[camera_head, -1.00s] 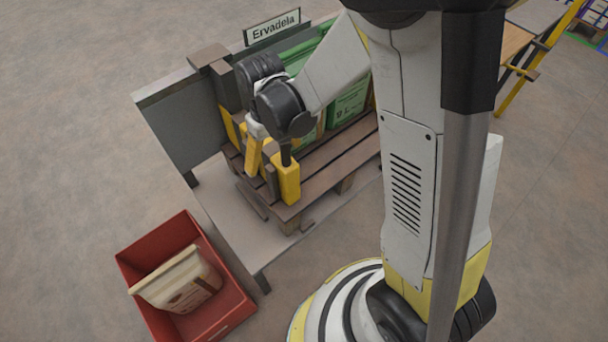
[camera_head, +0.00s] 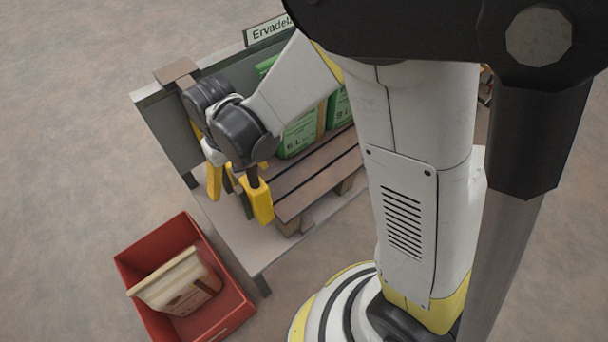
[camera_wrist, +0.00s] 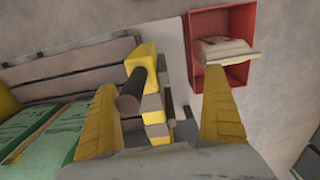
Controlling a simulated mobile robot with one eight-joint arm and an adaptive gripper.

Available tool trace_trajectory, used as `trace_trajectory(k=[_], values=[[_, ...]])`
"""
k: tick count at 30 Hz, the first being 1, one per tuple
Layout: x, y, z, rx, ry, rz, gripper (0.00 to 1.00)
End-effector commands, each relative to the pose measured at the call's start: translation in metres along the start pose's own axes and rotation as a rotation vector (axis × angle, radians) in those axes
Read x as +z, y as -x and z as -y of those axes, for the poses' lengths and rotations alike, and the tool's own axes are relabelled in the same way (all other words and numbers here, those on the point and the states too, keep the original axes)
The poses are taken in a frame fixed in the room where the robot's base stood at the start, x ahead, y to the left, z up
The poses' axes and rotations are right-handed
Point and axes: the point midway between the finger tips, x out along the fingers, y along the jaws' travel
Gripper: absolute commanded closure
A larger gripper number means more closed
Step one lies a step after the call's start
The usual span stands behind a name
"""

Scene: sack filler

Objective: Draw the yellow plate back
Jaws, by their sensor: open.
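The yellow plate (camera_wrist: 142,60) shows in the wrist view as a yellow block above a yellow-and-grey striped edge. A dark round post (camera_wrist: 130,98) stands up from it. My gripper (camera_wrist: 160,80) is open, with its yellow fingers either side of the post. The post is close against the left finger; I cannot tell if they touch. In the head view the plate's yellow end (camera_head: 262,204) is at the pallet's left end, below my gripper (camera_head: 230,188). My wrist hides the rest of the plate there.
Green sacks (camera_head: 300,132) stand on the slatted pallet (camera_head: 318,190), right of my gripper. A grey panel (camera_head: 165,130) rises at the left. A red bin (camera_head: 232,312) holding a pale sack (camera_head: 178,283) is on the floor lower left. Floor left of it is free.

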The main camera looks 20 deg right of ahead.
Motion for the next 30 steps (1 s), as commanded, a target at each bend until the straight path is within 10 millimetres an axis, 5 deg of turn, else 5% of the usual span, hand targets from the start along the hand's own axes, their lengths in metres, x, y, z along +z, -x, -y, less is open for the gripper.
trace_trajectory(k=[8,16,30], values=[[0.0,0.0,0.005,-0.001,0.002,0.0,0.0],[0.0,-0.001,0.037,-0.001,0.003,0.0,0.0],[0.0,0.0,0.014,0.0,-0.002,0.0,0.0]])
